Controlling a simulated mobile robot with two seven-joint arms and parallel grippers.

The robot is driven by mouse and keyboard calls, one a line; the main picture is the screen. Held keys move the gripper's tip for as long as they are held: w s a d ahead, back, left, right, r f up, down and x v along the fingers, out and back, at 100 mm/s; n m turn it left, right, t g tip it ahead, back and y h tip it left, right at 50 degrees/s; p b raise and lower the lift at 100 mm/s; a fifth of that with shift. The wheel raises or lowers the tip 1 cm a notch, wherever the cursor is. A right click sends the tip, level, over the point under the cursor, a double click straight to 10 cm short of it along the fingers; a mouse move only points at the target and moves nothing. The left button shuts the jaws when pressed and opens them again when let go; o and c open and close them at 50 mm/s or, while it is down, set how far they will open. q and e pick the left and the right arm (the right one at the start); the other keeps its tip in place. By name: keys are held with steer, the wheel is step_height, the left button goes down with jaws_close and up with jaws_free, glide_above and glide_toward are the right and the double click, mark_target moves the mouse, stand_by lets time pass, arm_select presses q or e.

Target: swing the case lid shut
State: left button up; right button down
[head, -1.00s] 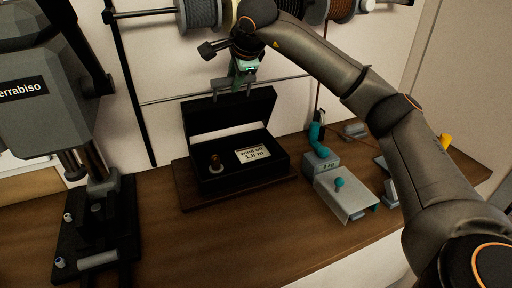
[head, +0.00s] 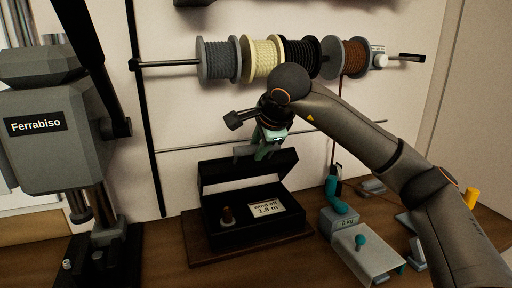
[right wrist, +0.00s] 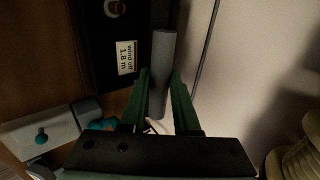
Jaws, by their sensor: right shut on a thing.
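The black case (head: 236,237) stands open on a dark wooden board. Its lid (head: 248,171) is raised at the back, roughly upright. A grey bar (head: 243,151) shows at the lid's top edge; the right wrist view shows this bar (right wrist: 161,70) between my green fingers. My right gripper (head: 268,146) is shut on the bar, and in the head view it hides part of the lid's top edge. Inside the case are a small brown-topped peg (head: 227,215) and a card (head: 266,207) reading "wind off 1.8 m". My left gripper is not in view.
A grey Ferrabiso machine (head: 45,85) stands at left. Several line spools (head: 262,59) hang on a rod above. Right of the case are a grey block (head: 336,221) with a teal handle and a pale plate (head: 368,258) with a teal knob. A thin rail crosses the wall behind.

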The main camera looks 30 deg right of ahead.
steer(key=shift+s+f+b, duration=0.15)
steer(key=shift+f+b, duration=0.15)
steer(key=s+f+b, duration=0.1)
steer(key=s+b, duration=0.1)
steer(key=s+a+f+b, duration=0.1)
steer(key=f+b, duration=0.1)
steer(key=shift+s, duration=0.4)
steer(key=s+f+b, duration=0.2)
steer(key=f+b, duration=0.1)
steer(key=s+f+b, duration=0.1)
steer(key=shift+a+f+b, duration=0.3)
steer(key=shift+a+f, duration=0.1)
